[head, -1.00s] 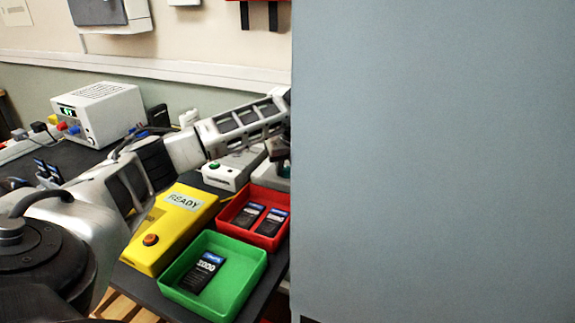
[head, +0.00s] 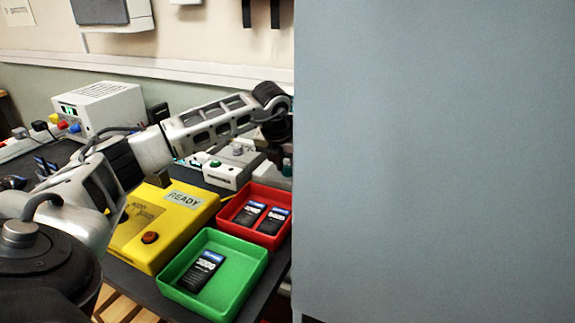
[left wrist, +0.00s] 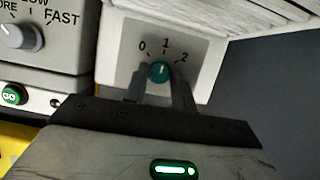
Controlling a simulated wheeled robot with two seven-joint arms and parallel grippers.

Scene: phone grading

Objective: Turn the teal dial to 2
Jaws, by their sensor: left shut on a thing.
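The teal dial (left wrist: 159,71) sits on a light grey plate (left wrist: 120,62) marked 0, 1 and 2 in the left wrist view. Its pale mark points up, roughly at the 1. My left gripper (left wrist: 160,82) is shut on the dial, with one finger on each side of it. In the head view the dial cannot be made out; my left arm reaches across to the edge of a large grey panel. My right gripper is not in view.
The grey panel (head: 435,160) blocks the right half of the head view. A yellow READY box (head: 165,228), a green tray (head: 245,275) and a red tray (head: 262,190), both with phones, stand on the bench. A grey knob (left wrist: 22,36) is left of the dial.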

